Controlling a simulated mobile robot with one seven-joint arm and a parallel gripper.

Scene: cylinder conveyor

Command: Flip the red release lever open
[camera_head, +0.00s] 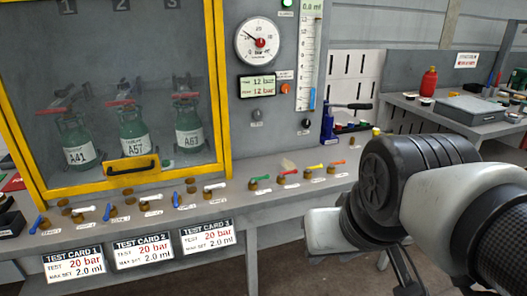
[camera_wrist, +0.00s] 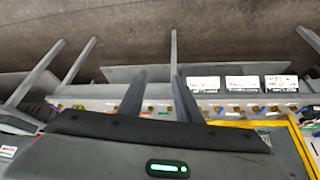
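The red lever (camera_head: 290,172) sits on a brass valve along the front bench ledge in the head view, between a green lever (camera_head: 260,179) and a yellow lever (camera_head: 315,167). An orange lever (camera_head: 337,162) is at the row's right end. In the wrist view the valve row is small, and I cannot single out the red lever for certain. My gripper's two dark fingers (camera_wrist: 160,76) stand apart with nothing between them. In the head view my arm is right of the levers, apart from them, and mostly hides the gripper.
A yellow-framed window (camera_head: 222,90) encloses green cylinders (camera_head: 134,130). Blue and white levers (camera_head: 108,212) line the ledge below it. Test cards (camera_head: 142,251) hang from the ledge. A gauge (camera_head: 259,42) is on the panel, and a blue hand pump (camera_head: 328,125) stands behind the levers' right end.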

